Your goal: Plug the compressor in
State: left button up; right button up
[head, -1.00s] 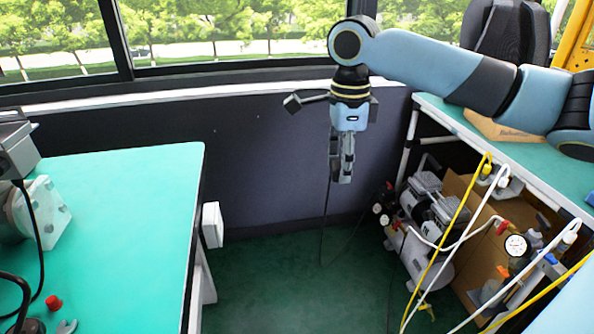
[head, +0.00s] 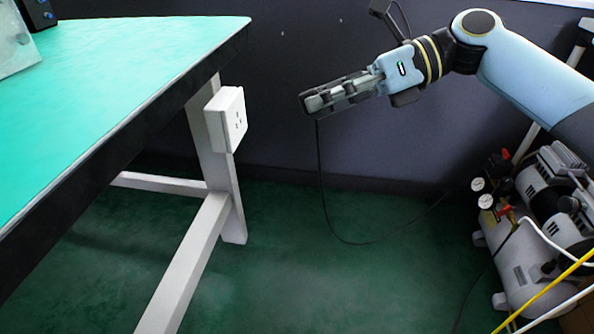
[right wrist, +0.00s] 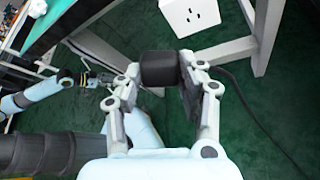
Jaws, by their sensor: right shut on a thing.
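My right gripper (head: 312,102) is shut on a black plug, which shows between its fingertips in the right wrist view (right wrist: 160,69). A black cord (head: 322,190) hangs from the plug, loops near the floor and runs right toward the compressor (head: 530,250). The white socket box (head: 226,118) is fixed to the white table leg, with its slotted face to the right. It also shows at the top of the right wrist view (right wrist: 190,15). The plug is apart from the socket, to its right in the head view. My left gripper (right wrist: 108,78) shows small at the left of the right wrist view.
The green-topped table (head: 110,70) fills the left, with white legs and a crossbar (head: 190,265) below. Yellow and white hoses (head: 555,290) cross the lower right. The green floor between table and compressor is clear except for the cord.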

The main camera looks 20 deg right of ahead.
pick_arm(q)
jog(key=shift+w+d+r+t+h+b, duration=0.1)
jog(key=shift+w+d+t+b, duration=0.3)
jog(key=shift+b, duration=1.35)
jog(key=shift+w+d+f+t+h+b, duration=0.2)
jog(key=shift+w+t+b, duration=0.45)
jog(key=shift+b, duration=1.15)
jog(key=shift+w+d+r+t+b, duration=0.2)
jog(key=shift+w+d+t+b, duration=0.25)
jog(key=shift+b, duration=1.3)
pick_arm(e)
jog(key=shift+w+a+f+m+t+y, duration=0.45)
jog(key=shift+w+a+f+t, duration=0.4)
jog(key=shift+w+a+f, duration=0.4)
jog(key=shift+w+a+f+m+t+y, duration=0.4)
jog(key=shift+w+a+f+t, duration=0.6)
jog(key=shift+w, duration=0.4)
jog(key=shift+w+a+f+m+t+y, duration=0.4)
jog(key=shift+w+a+f+t, duration=0.35)
jog(key=shift+w+a+f, duration=0.4)
pick_arm(q)
jog(key=shift+a, duration=0.1)
pick_arm(e)
jog(key=shift+w+d, duration=0.1)
pick_arm(q)
jog(key=shift+w+r, duration=0.15)
jog(key=shift+r, duration=0.05)
